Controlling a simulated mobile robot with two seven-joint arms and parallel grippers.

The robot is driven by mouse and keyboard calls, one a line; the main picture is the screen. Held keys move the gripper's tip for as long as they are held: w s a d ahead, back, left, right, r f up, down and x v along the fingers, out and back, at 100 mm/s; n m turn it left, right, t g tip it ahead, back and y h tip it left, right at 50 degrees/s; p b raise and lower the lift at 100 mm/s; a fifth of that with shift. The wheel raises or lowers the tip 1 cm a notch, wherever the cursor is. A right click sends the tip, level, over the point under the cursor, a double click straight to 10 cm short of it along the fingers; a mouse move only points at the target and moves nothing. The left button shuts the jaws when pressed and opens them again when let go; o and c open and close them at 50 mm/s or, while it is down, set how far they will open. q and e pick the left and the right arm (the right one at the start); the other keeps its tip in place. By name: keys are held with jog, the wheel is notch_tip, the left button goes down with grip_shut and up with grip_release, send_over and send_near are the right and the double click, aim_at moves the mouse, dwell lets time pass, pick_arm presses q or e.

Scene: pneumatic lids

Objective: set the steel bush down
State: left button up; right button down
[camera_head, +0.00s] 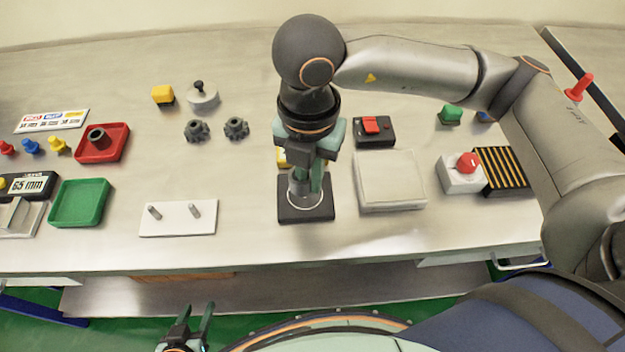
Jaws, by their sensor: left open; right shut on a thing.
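My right gripper (307,186) points down over a black square base (318,213) with a pale ring on its top. It is shut on a grey metal cylinder that looks like the steel bush (297,191). The fingers hide part of the bush. Its lower end is at the pale ring; I cannot tell whether it rests there or hangs just above. My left gripper (198,309) is open and empty at the bottom of the view, in front of the bench and away from the bush.
A white plate with two pins (178,219) lies left of the base, a pale square block (390,182) close on its right. A red tray (118,150) holding a dark ring and a green tray (80,203) are further left. A red-button box (462,175) stands right.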

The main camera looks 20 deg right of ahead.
aim_at(312, 196)
jog(key=shift+w+d+f, duration=0.25)
jog(key=shift+w+f, duration=0.15)
jog(key=shift+f, duration=0.1)
jog(key=shift+w+d+f, duration=0.2)
jog(key=shift+w+f, duration=0.15)
jog(key=shift+f, duration=0.15)
jog(key=shift+w+d+f, duration=0.1)
jog(key=shift+f, duration=0.8)
jog(key=shift+w+d+f, duration=0.1)
jog(key=shift+f, duration=0.8)
jog(key=shift+a+f, duration=0.1)
jog(key=shift+f, duration=0.1)
jog(key=c, duration=0.9)
grip_release()
jog(key=shift+c, duration=0.2)
notch_tip(312, 196, up, 12)
jog(key=shift+r, duration=0.2)
